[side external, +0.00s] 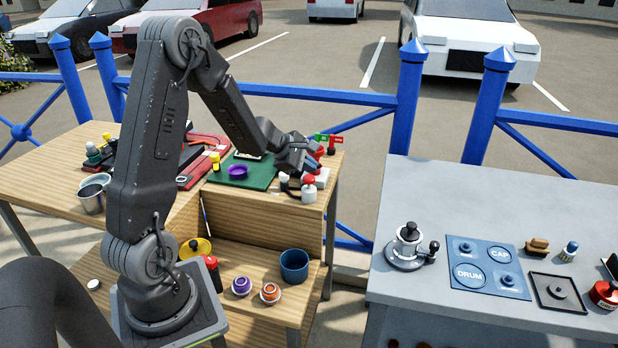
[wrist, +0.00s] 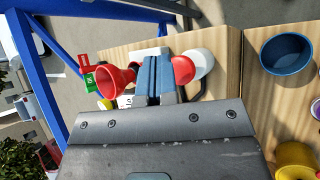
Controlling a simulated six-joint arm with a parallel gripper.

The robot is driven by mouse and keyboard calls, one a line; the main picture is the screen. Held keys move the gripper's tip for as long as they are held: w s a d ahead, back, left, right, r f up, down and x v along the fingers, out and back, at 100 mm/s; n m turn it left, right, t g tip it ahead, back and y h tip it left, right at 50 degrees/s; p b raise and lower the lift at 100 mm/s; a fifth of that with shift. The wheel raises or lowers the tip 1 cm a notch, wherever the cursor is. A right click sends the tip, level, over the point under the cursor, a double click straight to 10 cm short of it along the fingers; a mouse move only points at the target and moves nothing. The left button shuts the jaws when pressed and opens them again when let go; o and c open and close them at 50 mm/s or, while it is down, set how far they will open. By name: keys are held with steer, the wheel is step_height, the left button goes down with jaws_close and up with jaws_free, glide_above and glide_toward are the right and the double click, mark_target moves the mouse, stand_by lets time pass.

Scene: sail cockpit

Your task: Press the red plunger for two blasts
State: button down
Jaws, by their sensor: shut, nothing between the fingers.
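A small white canister with a red top (side external: 309,180), which looks like the red plunger, stands near the right end of the wooden bench. In the wrist view the red top (wrist: 183,70) and its white body (wrist: 203,63) are just right of my fingers. A red horn bell (wrist: 115,80) shows left of the fingers. My gripper (side external: 308,168) is shut and empty, reaching down close to the canister. Its two blue-grey fingers lie together in the wrist view (wrist: 156,62). I cannot tell whether they touch the red top.
A green mat (side external: 262,176) with a purple ring (side external: 237,172) lies left of my gripper. Small red and green flags (side external: 328,138) stand behind it. A blue cup (side external: 294,266) sits on the lower shelf. Blue railings (side external: 407,100) run behind the bench.

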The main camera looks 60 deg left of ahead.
mark_target(309, 178)
steer(key=shift+r, duration=2.45)
